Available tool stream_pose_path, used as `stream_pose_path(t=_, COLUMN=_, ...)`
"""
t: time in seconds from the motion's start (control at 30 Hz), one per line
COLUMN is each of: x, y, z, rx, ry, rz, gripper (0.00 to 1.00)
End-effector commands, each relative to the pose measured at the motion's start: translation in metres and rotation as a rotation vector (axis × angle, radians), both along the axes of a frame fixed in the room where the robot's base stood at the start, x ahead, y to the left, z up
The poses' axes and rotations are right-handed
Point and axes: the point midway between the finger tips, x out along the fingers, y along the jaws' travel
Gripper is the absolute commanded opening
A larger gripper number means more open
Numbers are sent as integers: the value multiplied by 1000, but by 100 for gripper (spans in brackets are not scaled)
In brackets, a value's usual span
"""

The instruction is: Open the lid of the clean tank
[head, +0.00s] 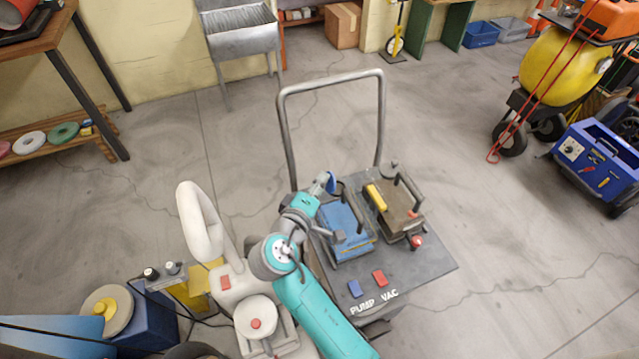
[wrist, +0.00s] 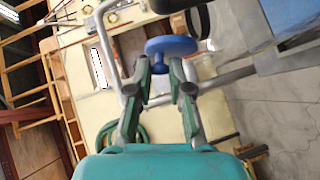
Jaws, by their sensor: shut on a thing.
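The tank with the blue lid (head: 346,219), which I take for the clean tank, sits on the dark cart deck (head: 425,272). Its lid looks down, with a dark handle across it; my arm partly hides its left side. My gripper (head: 328,183) is at the tank's far left corner, by a small blue knob (head: 332,181). In the wrist view the fingers (wrist: 163,68) are closed around the stem of the round blue knob (wrist: 172,45). A second tank with a brown lid (head: 395,207) and a yellow bar stands to the right.
The cart's tall grey handle frame (head: 381,115) rises behind the tanks. Blue and red switches (head: 379,278) sit on the front deck near the PUMP and VAC labels. A yellow drum machine (head: 556,65) stands far right. The floor right of the cart is clear.

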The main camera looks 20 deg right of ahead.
Motion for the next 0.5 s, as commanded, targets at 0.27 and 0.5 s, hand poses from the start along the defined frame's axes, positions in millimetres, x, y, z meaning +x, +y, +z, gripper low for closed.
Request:
stream_pose_path(t=0.27, x=0, y=5, z=-4, rx=-90, ry=4, rz=1, gripper=0)
stream_pose_path(t=0.5, x=0, y=13, z=-10, rx=-257, ry=6, rz=2, gripper=0)
